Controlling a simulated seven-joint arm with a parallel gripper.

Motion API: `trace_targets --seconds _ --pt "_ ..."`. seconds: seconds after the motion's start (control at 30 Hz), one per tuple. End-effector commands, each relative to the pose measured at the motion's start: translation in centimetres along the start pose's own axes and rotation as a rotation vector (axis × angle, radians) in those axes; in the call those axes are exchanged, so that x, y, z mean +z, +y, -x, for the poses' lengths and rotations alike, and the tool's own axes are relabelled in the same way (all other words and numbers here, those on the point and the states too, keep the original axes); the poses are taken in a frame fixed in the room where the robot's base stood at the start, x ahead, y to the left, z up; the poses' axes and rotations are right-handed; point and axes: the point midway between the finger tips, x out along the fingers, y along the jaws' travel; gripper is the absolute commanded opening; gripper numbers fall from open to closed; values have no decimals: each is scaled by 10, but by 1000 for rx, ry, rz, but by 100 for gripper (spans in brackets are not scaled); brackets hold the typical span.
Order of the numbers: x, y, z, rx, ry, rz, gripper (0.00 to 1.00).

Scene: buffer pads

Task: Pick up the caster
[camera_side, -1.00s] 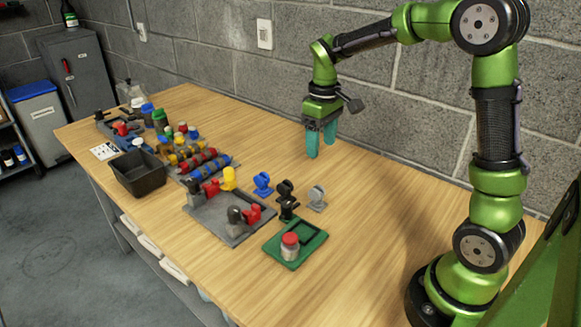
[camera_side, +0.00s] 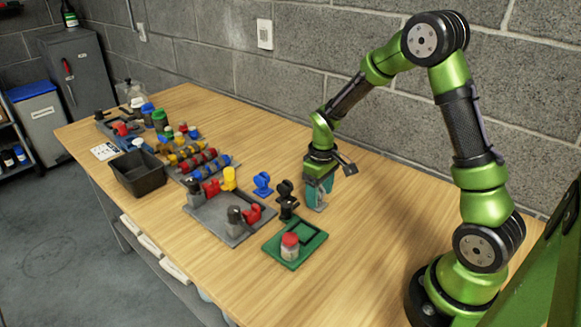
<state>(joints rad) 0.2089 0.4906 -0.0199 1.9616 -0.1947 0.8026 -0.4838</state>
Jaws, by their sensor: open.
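A grey caster (camera_side: 321,206) stands on the table and is mostly hidden by my gripper (camera_side: 318,195). My gripper points down with its teal fingers apart, low around the grey caster; I cannot tell whether they touch it. A blue caster (camera_side: 262,183) stands on the table to the left. Black casters (camera_side: 286,201) stand between the blue one and my gripper, one appearing above the other. Yellow (camera_side: 229,177) and red (camera_side: 252,213) caster-like parts are at the grey tray.
The grey tray (camera_side: 215,226) and a green tray (camera_side: 274,252) with a red-capped jar (camera_side: 290,246) lie in front. A black bin (camera_side: 138,175) and several coloured rollers (camera_side: 197,161) are at the left. The table is clear to the right of my gripper.

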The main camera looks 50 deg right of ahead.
Motion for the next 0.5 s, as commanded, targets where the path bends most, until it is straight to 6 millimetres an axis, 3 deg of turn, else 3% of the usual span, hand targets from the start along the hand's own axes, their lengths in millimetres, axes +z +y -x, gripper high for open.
trace_targets --seconds 0.13,0.37,0.5 --pt "0 0 -15 -1 -1 -1 64" --pt "0 0 -16 0 1 -1 64" --pt "0 0 -16 0 1 -1 45"
